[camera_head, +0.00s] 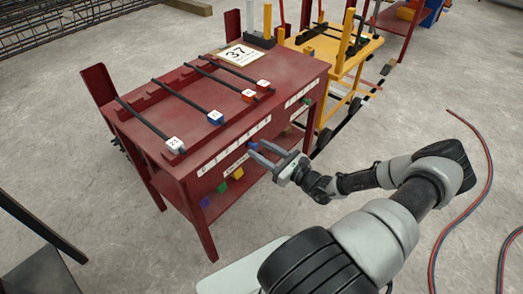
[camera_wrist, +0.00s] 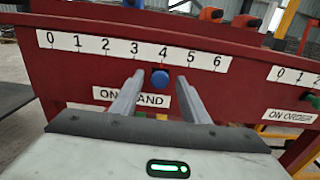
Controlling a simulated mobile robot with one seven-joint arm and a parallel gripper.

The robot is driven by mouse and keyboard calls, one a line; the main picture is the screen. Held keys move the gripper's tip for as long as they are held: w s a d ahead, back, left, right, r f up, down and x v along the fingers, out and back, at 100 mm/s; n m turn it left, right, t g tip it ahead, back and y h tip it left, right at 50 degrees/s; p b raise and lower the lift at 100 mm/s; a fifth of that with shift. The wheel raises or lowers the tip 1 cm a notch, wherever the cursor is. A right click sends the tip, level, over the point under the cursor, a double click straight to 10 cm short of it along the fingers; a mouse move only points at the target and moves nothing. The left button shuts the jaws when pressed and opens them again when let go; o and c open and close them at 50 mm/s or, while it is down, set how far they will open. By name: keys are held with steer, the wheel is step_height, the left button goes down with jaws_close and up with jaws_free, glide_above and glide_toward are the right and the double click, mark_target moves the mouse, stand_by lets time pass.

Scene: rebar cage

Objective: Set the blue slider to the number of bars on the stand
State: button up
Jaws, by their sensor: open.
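The dark red stand (camera_head: 283,72) bears several dark bars (camera_head: 188,98) side by side, with tagged end blocks: white, blue, orange and white. The round blue slider (camera_wrist: 160,79) is on the stand's front, under the mark "4" of the 0 to 6 scale (camera_wrist: 120,48). A label below it (camera_wrist: 150,100) is partly hidden and reads "ON ...AND". My gripper (camera_wrist: 160,77) is open, with one finger on each side of the blue slider; I cannot tell whether either touches it. In the head view my gripper (camera_head: 256,147) reaches the stand's front from the right.
A second scale labelled "ON ORDER" (camera_wrist: 290,116) is at the right of the front. A card reading 37 (camera_head: 238,54) lies on top at the back. A yellow cart (camera_head: 345,62) stands behind right. Red and blue hoses (camera_head: 488,170) lie on the floor at right.

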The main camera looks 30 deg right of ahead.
steer(key=p+v, duration=0.2)
steer(key=v, duration=1.5)
steer(key=shift+r, duration=0.1)
steer(key=w+a+r+n+g+y, duration=0.1)
steer(key=a+r+n+g+y, duration=0.3)
steer(key=a+r+n+g, duration=1.1)
steer(key=s+a+r+n+h, duration=0.3)
steer(key=a+r+n+h, duration=0.1)
steer(key=a+r+n, duration=0.4)
steer(key=s+a+r+n+h, duration=0.35)
steer(key=a+r+n, duration=0.3)
steer(key=r, duration=0.25)
steer(key=d+r+n+t+h+p, duration=0.1)
steer(key=d+r+p, duration=0.1)
steer(key=r+p, duration=0.8)
steer(key=s+d+r+n+t+h+p, duration=0.1)
steer(key=d+r+t+p, duration=0.1)
steer(key=r+p, duration=0.9)
step_height(320, 180, up, 6)
steer(key=shift+s+f+t+h+p, duration=0.15)
steer(key=shift+s+t+h+p, duration=0.15)
steer(key=shift+h, duration=0.05)
